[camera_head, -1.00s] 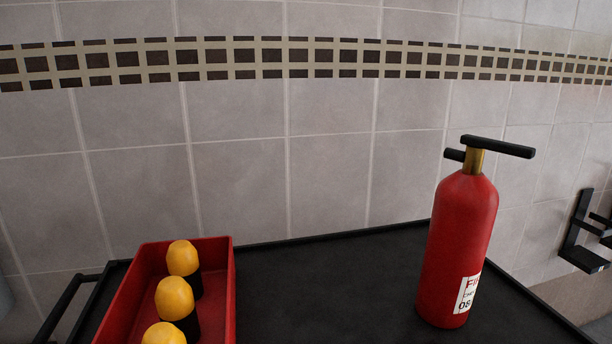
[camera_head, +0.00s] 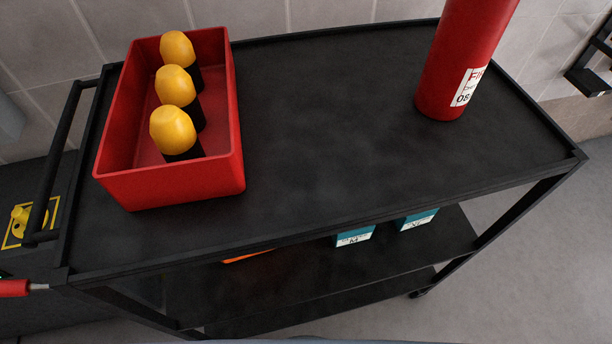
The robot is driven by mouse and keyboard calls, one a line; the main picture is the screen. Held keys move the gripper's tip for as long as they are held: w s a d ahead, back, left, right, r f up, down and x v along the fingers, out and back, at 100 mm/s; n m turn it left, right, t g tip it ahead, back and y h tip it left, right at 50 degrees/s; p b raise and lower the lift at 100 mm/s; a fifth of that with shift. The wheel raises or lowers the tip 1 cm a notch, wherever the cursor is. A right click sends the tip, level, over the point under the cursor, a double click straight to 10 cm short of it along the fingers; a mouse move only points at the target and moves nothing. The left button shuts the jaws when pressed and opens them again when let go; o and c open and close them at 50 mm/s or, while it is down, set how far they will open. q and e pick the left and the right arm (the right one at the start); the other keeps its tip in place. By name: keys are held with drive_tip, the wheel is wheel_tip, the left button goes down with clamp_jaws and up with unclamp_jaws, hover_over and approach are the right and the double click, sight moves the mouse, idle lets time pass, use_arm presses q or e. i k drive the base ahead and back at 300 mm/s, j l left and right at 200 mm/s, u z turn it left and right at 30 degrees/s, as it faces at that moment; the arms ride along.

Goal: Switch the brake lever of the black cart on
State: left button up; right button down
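The black cart (camera_head: 330,130) stands against the tiled wall, with its flat top and lower shelves in view. Its push handle (camera_head: 62,150) is at the left end. A red grip with a metal rod (camera_head: 14,288) shows at the left picture edge, close to the cart's near left corner. I cannot tell whether it is the brake lever or which position it is in. Most of it is cut off by the picture edge. Neither of my grippers is in view.
A red bin (camera_head: 172,184) with yellow-topped black items (camera_head: 172,130) stands on the cart's left part. A red fire extinguisher (camera_head: 450,60) stands at the right. Teal boxes (camera_head: 354,237) sit on a lower shelf. Floor (camera_head: 530,270) is clear at the right.

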sight(17, 288)
drive_tip(key=k+j+u, duration=0.15)
drive_tip(key=u, duration=0.35)
drive_tip(key=k+j+u, duration=0.1)
drive_tip(key=u, duration=0.4)
drive_tip(key=k+j+u, duration=0.1)
drive_tip(key=j+u, duration=0.2)
drive_tip(key=u, duration=0.15)
